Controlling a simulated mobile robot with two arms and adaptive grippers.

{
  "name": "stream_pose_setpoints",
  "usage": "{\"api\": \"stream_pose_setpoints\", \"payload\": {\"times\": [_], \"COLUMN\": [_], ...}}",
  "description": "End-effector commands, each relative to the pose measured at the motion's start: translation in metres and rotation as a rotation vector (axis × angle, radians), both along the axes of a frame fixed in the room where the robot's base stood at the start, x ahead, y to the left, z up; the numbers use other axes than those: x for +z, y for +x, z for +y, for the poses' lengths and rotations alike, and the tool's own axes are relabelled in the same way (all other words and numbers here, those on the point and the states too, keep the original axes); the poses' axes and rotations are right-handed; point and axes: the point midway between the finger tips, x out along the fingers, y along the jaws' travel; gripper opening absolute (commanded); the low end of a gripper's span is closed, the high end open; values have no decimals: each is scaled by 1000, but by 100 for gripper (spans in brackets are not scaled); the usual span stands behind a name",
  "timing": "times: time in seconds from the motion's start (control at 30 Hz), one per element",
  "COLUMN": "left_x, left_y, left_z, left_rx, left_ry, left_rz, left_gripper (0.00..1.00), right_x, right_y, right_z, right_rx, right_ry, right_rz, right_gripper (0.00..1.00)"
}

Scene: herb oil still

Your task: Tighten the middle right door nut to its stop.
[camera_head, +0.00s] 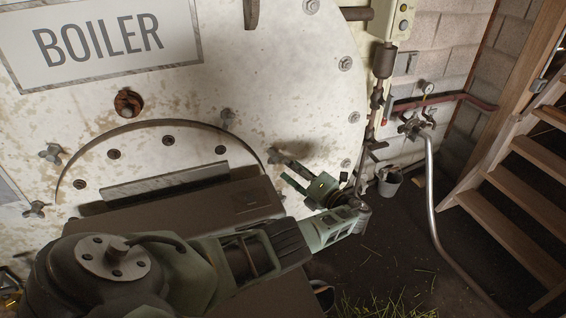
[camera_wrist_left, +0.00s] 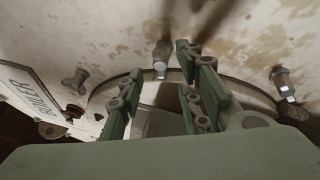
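The boiler door (camera_head: 190,135) is a round hatch low on the white boiler front, with wing-like nuts around its rim. The middle right door nut (camera_head: 275,155) sits at the rim's right side. In the left wrist view this nut (camera_wrist_left: 161,58) is just beyond the fingertips, seen between them. My left gripper (camera_head: 318,190) is close to the right of the door, fingers toward the boiler. In the left wrist view its green fingers (camera_wrist_left: 160,82) are apart, with nothing between them. Whether they touch the nut is unclear. My right gripper is not in view.
Pipes with a valve (camera_head: 411,126), a bucket (camera_head: 390,182) and wooden stairs (camera_head: 520,185) stand right. Straw lies on the dark floor.

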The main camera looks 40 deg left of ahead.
Motion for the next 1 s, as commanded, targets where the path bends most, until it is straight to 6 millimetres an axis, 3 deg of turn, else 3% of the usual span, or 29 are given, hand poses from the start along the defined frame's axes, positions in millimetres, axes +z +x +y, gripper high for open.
{"api": "stream_pose_setpoints", "payload": {"times": [0.2, 0.4, 1.0], "left_x": [-3, -4, -4], "left_y": [-3, -5, -5], "left_z": [-45, -64, -67], "left_rx": [-2, 0, 0], "left_ry": [-1, 0, 0], "left_rz": [1, 1, 0], "left_gripper": [33, 33, 33], "right_x": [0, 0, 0], "right_y": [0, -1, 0], "right_z": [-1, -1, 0], "right_rx": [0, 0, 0], "right_ry": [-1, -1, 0], "right_rz": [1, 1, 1], "right_gripper": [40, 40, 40]}}
